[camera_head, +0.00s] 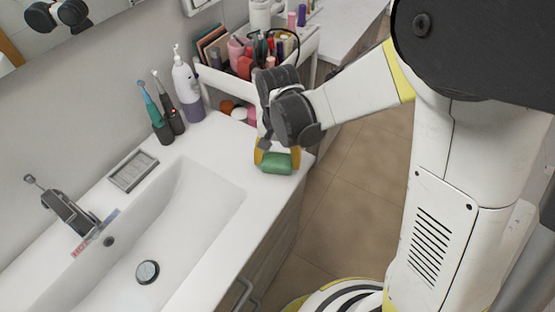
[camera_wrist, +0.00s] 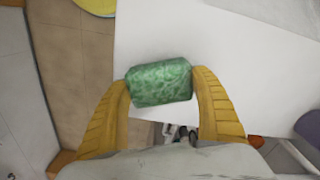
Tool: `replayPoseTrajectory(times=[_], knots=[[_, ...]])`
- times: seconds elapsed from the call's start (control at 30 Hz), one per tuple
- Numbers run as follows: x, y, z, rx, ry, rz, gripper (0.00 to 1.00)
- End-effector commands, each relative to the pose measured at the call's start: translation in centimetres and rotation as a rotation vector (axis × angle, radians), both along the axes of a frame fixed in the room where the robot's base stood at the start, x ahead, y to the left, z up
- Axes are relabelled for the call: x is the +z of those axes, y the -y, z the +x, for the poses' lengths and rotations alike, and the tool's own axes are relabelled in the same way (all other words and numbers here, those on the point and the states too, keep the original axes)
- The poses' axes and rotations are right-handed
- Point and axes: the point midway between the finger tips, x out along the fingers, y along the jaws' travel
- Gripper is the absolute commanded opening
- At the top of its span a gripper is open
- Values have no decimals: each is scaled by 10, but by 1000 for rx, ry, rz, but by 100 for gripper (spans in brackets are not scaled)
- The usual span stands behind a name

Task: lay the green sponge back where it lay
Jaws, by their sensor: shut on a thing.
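The green sponge (camera_head: 276,163) is at the right end of the white washbasin counter, near its front edge, in the head view. It also shows in the wrist view (camera_wrist: 160,82), between the two yellow fingers. My gripper (camera_head: 273,157) is shut on the sponge, with a fingertip at each end of it. In the wrist view my gripper (camera_wrist: 161,84) points down over the white counter (camera_wrist: 215,40). I cannot tell whether the sponge touches the counter or is held just above it.
A grey soap dish (camera_head: 133,171) lies empty by the wall. Two electric toothbrushes (camera_head: 165,115) and a white pump bottle (camera_head: 187,85) stand behind. A cosmetics cart (camera_head: 222,80) stands beyond the counter. The basin (camera_head: 175,225) opens to the left; the counter around the sponge is clear.

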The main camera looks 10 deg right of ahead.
Motion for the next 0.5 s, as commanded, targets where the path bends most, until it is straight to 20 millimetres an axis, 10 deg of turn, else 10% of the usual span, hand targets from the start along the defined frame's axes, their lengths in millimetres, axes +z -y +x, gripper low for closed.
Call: replayPoseTrajectory(times=[0.1,0.5], knots=[[-1,0,0,0,0,0,98],[5,0,0,0,0,0,98]])
